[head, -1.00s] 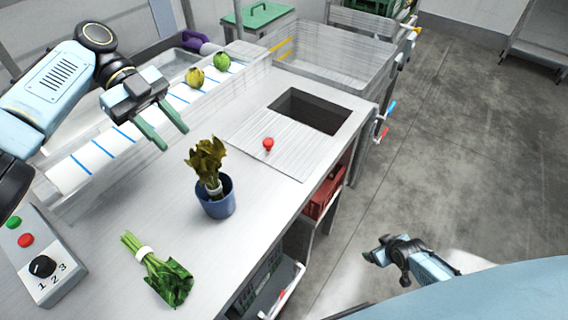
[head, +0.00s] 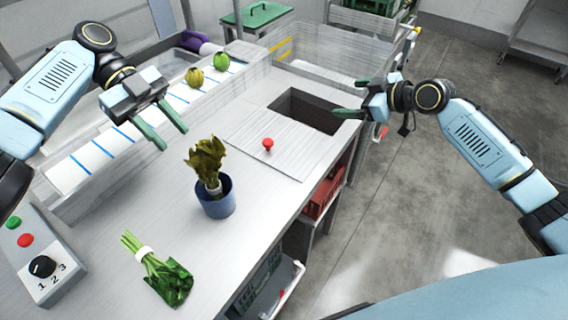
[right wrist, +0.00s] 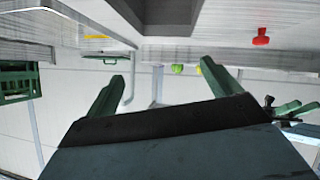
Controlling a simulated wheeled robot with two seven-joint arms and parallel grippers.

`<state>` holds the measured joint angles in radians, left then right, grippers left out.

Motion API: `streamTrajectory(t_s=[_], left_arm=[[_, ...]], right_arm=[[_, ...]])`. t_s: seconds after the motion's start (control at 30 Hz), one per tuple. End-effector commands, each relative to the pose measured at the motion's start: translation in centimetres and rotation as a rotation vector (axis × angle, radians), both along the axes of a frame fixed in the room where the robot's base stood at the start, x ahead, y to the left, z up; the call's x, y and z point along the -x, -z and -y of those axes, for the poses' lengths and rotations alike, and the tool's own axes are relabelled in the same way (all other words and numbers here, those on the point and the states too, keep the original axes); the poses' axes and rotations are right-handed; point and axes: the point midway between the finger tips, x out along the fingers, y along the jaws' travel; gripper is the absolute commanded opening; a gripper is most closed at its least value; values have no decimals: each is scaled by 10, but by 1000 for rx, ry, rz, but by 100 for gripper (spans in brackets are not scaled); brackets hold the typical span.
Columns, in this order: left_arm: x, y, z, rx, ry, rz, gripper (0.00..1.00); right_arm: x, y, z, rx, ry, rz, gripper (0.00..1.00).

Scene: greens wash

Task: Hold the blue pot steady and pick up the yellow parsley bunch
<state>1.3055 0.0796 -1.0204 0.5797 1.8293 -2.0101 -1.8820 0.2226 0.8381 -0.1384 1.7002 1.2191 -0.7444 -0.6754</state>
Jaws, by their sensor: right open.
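The blue pot (head: 216,202) stands upright on the steel counter, with the yellowish-brown parsley bunch (head: 206,158) upright in it; a white band shows low on the stems. My left gripper (head: 172,138) is open and empty above the counter, up and to the left of the pot, apart from it. My right gripper (head: 360,98) is raised beside the counter's right side, near the dark opening, well away from the pot. In the right wrist view my right gripper (right wrist: 163,72) is open with nothing between its fingers. The pot cannot be made out there.
A green bunch (head: 160,270) lies on the counter in front of the pot. A red knob (head: 268,144) sits on a panel beside a dark opening (head: 305,110). A control box (head: 40,262) stands at the left. Two round vegetables (head: 195,77) lie on the belt.

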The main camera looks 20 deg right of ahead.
Motion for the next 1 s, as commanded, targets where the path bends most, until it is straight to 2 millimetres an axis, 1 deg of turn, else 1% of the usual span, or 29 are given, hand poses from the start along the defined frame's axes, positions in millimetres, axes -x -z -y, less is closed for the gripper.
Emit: streamTrajectory(t_s=[0.03,0.07,0.1,0.17,0.2,0.3,0.4,0.5,0.63,0.77,0.83,1.0], left_arm=[[0,0,0,0,0,0,36],[0,0,0,0,0,0,36],[0,0,0,0,0,0,36],[0,0,0,0,0,0,36],[0,0,0,0,0,0,36],[0,0,0,0,0,0,36],[0,0,0,0,0,0,36],[0,0,0,0,0,0,36],[0,0,0,0,0,0,36],[0,0,0,0,0,0,36],[0,0,0,0,0,0,36],[0,0,0,0,0,0,36]], right_arm=[[7,2,-30,-15,-91,-16,89],[12,4,-47,-27,-143,-27,89],[20,6,-70,-42,-214,-40,89],[35,9,-102,-68,-321,-61,89],[46,10,-122,-85,-391,-73,89],[74,12,-165,-130,-549,-102,89],[101,11,-196,-174,-677,-124,89],[122,10,-216,-209,-767,-141,89],[136,9,-230,-235,-826,-151,89],[138,12,-240,-243,-841,-154,89],[136,15,-249,-243,-841,-152,89],[132,27,-278,-243,-840,-152,89]])
